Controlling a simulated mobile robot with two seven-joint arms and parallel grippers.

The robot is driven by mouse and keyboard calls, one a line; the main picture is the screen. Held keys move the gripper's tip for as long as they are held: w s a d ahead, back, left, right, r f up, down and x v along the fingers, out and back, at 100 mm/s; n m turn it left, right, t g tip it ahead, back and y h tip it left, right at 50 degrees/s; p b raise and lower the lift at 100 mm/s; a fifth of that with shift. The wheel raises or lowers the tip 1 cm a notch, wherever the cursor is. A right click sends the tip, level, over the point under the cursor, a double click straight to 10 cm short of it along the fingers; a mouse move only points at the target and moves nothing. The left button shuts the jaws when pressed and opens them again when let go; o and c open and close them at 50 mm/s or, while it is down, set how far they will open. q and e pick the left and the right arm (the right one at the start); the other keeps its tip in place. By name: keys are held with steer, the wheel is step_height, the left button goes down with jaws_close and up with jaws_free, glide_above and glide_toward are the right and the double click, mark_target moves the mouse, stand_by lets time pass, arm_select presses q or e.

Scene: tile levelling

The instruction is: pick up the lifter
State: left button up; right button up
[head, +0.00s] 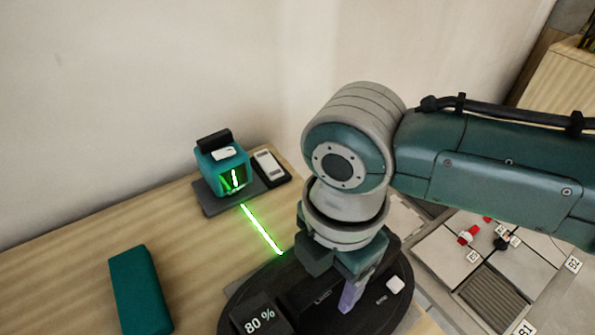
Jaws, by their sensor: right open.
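The lifter (234,320) is a dark oval device at the front of the wooden table, with a display reading 80 % (260,321) and a small white button. My right gripper (338,284) is open and points down over the lifter's middle. One pale finger shows against the lifter; the other is mostly hidden. A dark raised part of the lifter runs under the gripper, and I cannot tell whether the fingers touch it. My left gripper is out of view.
A teal laser level (222,168) stands on a dark plate and casts a green line towards the lifter. A dark handheld device (269,167) lies beside it. A teal block (140,291) lies at left. Tiles (447,256) with red and white pieces lie at right.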

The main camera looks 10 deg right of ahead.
steer(key=shift+f, duration=0.2)
stand_by(0.5)
jaws_close()
stand_by(0.5)
